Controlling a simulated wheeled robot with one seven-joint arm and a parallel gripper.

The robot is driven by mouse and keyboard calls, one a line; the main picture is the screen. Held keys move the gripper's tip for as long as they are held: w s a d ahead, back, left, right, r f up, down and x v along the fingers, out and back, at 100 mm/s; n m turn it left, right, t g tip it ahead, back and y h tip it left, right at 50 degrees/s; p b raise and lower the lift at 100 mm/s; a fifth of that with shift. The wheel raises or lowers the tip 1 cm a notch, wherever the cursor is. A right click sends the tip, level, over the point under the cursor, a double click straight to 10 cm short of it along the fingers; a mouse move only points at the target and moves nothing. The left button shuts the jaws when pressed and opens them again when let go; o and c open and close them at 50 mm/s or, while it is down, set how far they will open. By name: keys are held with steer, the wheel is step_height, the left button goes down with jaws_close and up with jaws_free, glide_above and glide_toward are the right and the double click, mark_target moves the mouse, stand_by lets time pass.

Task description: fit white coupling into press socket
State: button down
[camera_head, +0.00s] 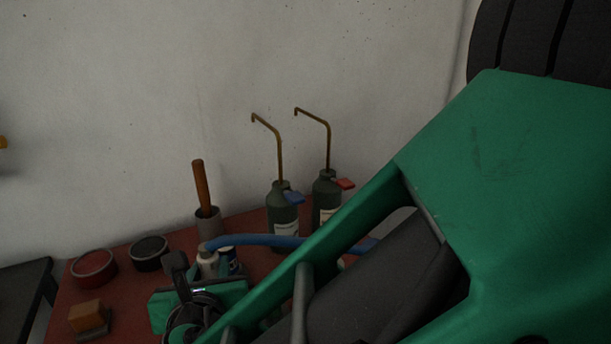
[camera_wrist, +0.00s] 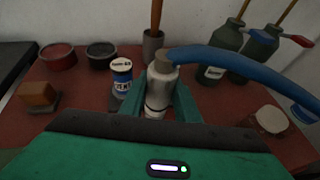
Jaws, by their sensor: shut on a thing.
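The white coupling (camera_wrist: 159,94) stands roughly upright between the green fingers of my gripper (camera_wrist: 161,100) in the wrist view. My gripper is shut on it. A blue hose (camera_wrist: 232,63) leads from the coupling's tan top to the right. In the head view the coupling (camera_head: 207,263) shows above the dark, green-trimmed end of my arm. The coupling's lower end is hidden by my gripper, so I cannot tell whether it touches anything. I cannot pick out the press socket in either view.
The red bench top (camera_wrist: 85,80) holds a blue-labelled can (camera_wrist: 121,78) close left of the coupling, a cup with a wooden handle (camera_wrist: 153,44) behind, oil cans (camera_wrist: 222,50) at back right, round tins (camera_wrist: 60,57) and an orange-brown block (camera_wrist: 37,94) left, and a pale-topped round item (camera_wrist: 271,120) right.

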steer(key=shift+w+d+f, duration=0.3)
steer(key=shift+w+f, duration=0.3)
steer(key=shift+w, duration=0.2)
steer(key=shift+f, duration=1.9)
steer(key=c, duration=1.3)
jaws_free()
steer(key=shift+s+f, duration=0.1)
steer(key=shift+c, duration=0.2)
